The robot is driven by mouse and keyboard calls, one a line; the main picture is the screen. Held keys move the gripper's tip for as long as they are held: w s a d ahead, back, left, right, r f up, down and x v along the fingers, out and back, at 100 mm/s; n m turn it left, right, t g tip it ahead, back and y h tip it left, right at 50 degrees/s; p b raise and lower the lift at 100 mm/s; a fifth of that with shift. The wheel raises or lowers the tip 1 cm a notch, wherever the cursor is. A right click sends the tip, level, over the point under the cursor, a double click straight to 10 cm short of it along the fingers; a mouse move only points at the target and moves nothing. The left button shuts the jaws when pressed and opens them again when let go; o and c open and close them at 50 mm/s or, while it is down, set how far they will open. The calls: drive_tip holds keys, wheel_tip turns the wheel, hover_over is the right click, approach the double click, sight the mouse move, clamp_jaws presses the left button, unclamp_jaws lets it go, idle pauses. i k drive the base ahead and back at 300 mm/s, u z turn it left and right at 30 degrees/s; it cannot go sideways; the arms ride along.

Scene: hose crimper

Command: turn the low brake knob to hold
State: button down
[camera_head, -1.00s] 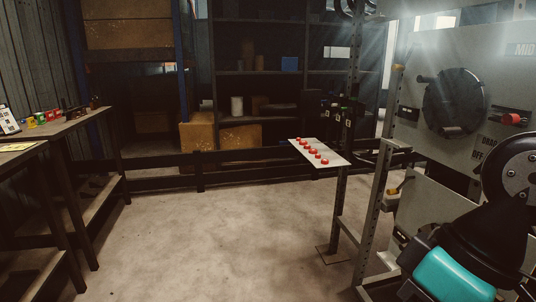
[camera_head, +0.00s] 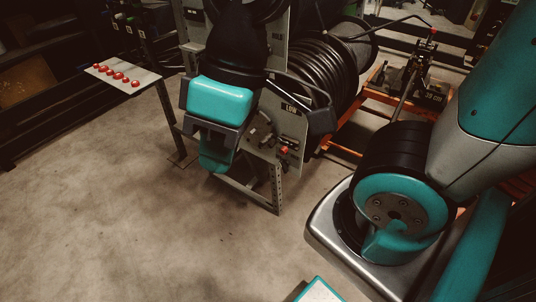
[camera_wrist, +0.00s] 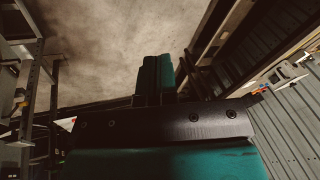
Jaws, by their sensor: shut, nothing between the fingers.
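The low panel (camera_head: 291,122) is a grey plate marked "LOW" on the rack in the head view. A small red-tipped part (camera_head: 284,150) sits near its lower right edge and looks like the brake knob, but its setting is too small to read. A dark knob-like part (camera_head: 262,133) sits to its left. My gripper (camera_head: 214,160) hangs pointing down in front of the rack, left of these parts, and hides part of the panel. In the wrist view my gripper (camera_wrist: 157,75) shows its teal fingers together, empty, above bare floor. The knob cannot be made out in the wrist view.
A black hose reel (camera_head: 320,65) stands behind the panel, beside an orange frame (camera_head: 345,150). A small shelf with red buttons (camera_head: 117,75) juts out at left. The rack's post (camera_head: 277,190) reaches the floor. Concrete floor in front is clear.

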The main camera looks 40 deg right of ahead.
sight(286, 163)
drive_tip(key=u, duration=0.85)
drive_tip(key=k, duration=1.1)
drive_tip(key=u, duration=1)
drive_tip(key=i, duration=1.75)
drive_tip(key=z, duration=1.75)
drive_tip(key=i, duration=0.9)
drive_tip(key=z, duration=1)
